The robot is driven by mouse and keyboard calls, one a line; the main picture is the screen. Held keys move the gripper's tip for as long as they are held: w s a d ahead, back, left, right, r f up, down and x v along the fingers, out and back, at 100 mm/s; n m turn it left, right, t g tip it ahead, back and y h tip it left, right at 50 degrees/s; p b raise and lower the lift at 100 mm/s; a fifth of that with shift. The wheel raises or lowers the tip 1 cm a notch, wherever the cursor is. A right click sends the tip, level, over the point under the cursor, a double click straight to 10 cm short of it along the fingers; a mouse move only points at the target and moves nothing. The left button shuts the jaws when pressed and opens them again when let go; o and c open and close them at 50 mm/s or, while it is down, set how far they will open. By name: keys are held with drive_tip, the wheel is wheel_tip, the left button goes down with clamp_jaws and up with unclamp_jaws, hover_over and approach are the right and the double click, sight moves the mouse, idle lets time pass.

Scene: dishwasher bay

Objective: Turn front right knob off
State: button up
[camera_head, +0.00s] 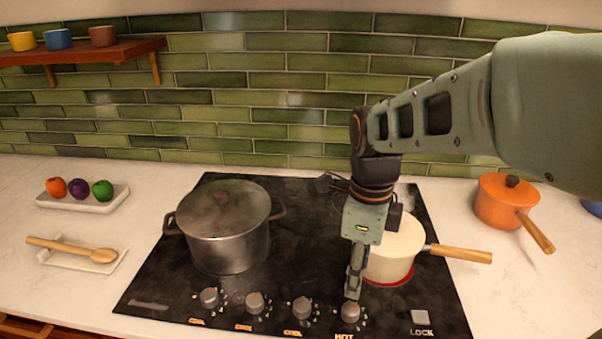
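A row of several grey knobs runs along the front of the black cooktop (290,262). The rightmost knob (350,312) has a glowing "HOT" label below it. The knob to its left (302,308) has an orange label that seems to read "COOL". My gripper (353,294) points down just above and behind the rightmost knob, its fingertips at or very near the knob's top. The fingers look close together, seen edge-on; contact and opening are unclear. A cream pan (391,257) stands behind my gripper on a red-glowing ring (390,284).
A large lidded steel pot (225,240) stands on the cooktop's left. The pan's wooden handle (460,254) points right. A "LOCK" button (420,317) lies right of the knobs. An orange lidded pan (503,202) sits on the right counter.

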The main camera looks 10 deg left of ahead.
sight(351, 308)
wheel_tip(351, 308, down, 10)
drive_tip(key=shift+s+f+b, duration=0.15)
drive_tip(key=shift+b, duration=0.15)
idle(0.3)
drive_tip(key=c, duration=1.2)
drive_tip(key=shift+o, duration=0.2)
